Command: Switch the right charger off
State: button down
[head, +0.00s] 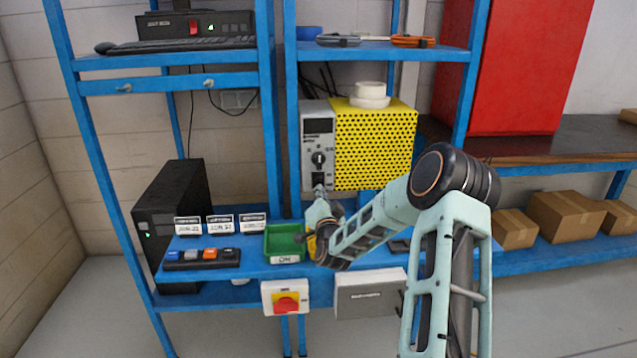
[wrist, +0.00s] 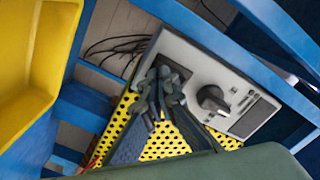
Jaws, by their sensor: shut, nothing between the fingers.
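The charger with a yellow perforated case (head: 375,148) and a grey front panel (head: 308,135) stands on the right-hand rack. Its panel carries a small display, a round black knob (head: 318,158) and a dark switch area (head: 319,178) at the bottom. In the wrist view the panel (wrist: 185,47) lies tilted, with the knob (wrist: 213,100) clear of my fingers. My gripper (head: 320,190) is shut and empty, its fingertips (wrist: 163,76) in front of the dark switch area (wrist: 178,68). They partly cover it, so its position and any contact cannot be told.
White rolls (head: 370,92) sit on the charger. A red-yellow rotary switch (head: 286,298) is on the front edge. A black unit (head: 175,220) stands left.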

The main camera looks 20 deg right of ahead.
jog(key=v, duration=0.7)
jog(key=shift+s+b, duration=0.35)
jog(key=shift+s, duration=0.05)
jog(key=shift+a, duration=0.1)
